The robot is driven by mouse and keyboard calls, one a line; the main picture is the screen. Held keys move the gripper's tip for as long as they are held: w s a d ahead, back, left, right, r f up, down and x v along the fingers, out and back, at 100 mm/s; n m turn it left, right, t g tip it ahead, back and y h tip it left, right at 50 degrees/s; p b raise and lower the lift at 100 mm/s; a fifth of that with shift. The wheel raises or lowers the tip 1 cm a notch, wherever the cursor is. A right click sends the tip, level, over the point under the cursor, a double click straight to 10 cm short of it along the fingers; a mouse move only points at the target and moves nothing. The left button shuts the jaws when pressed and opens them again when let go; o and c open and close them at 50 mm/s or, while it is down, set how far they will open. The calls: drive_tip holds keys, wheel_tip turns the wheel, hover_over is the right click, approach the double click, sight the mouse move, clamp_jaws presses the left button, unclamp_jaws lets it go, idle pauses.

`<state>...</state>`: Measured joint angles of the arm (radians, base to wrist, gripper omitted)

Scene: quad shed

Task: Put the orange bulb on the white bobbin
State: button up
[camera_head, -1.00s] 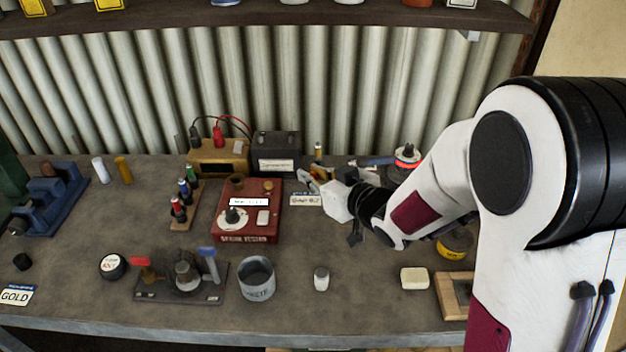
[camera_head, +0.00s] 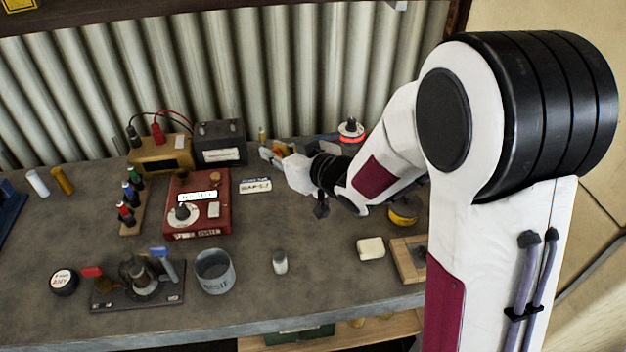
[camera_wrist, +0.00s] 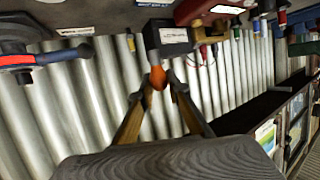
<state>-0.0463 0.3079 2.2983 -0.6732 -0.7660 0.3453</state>
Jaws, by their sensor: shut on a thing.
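My gripper (camera_wrist: 157,85) is shut on the orange bulb (camera_wrist: 158,77), which sits between the fingertips in the wrist view. In the head view my gripper (camera_head: 268,153) is over the back of the bench, right of the black battery box, and the bulb is too small to make out surely there. A small white-topped cylinder (camera_head: 280,262) stands upright at the front middle of the bench; it may be the white bobbin, but I cannot tell surely. A white rod-like piece (camera_head: 37,182) lies at the far left beside a yellow-brown one.
A red tester box (camera_head: 197,215), a black battery box (camera_head: 219,145) and a brass-coloured box (camera_head: 160,153) stand at the back left. A grey tin (camera_head: 215,271) and a dark lever stand (camera_head: 138,285) are in front. A pale block (camera_head: 370,248) lies right. Bare bench lies centrally.

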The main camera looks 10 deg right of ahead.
drive_tip(key=d+r+m+h, duration=0.1)
drive_tip(key=d+r, duration=0.1)
drive_tip(key=d, duration=0.8)
drive_tip(key=shift+w+r+m+t+h, duration=0.3)
drive_tip(key=shift+w+r+t+h, duration=0.05)
drive_tip(key=shift+w+t+h, duration=0.1)
drive_tip(key=shift+d, duration=0.1)
drive_tip(key=shift+f, duration=2.9)
drive_tip(key=shift+f, duration=2.1)
drive_tip(key=shift+f, duration=0.15)
